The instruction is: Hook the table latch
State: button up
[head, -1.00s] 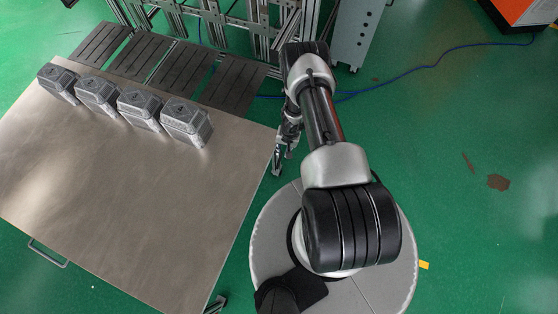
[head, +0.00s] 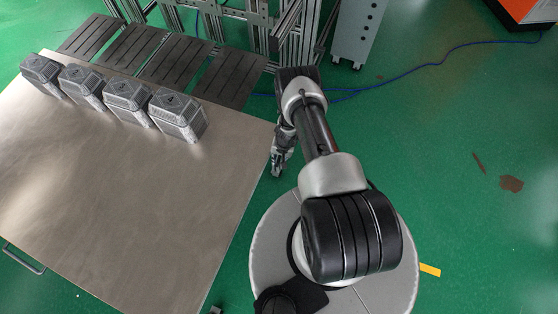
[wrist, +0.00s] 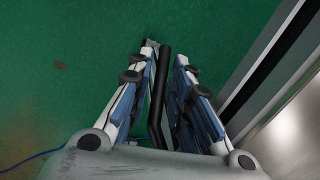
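The table (head: 130,205) has a bare metal top and fills the left of the head view. In the wrist view its edge (wrist: 262,75) runs down the right side. My gripper (wrist: 165,52) points down beside the table's right edge; it also shows in the head view (head: 277,170). Its two fingers are apart. A thin black bar (wrist: 160,90), perhaps the latch, lies between them, with a bend near its lower end. I cannot tell whether either finger touches it. A small grey piece near the left fingertip is too small to name.
Several grey metal boxes (head: 128,98) stand in a row at the table's far side, by dark slotted plates (head: 228,80). A metal frame (head: 240,18) and a grey cabinet (head: 357,30) stand behind. A blue cable (head: 430,72) crosses the green floor. The floor at right is mostly clear.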

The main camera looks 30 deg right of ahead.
jog(key=shift+c, duration=0.5)
grip_shut()
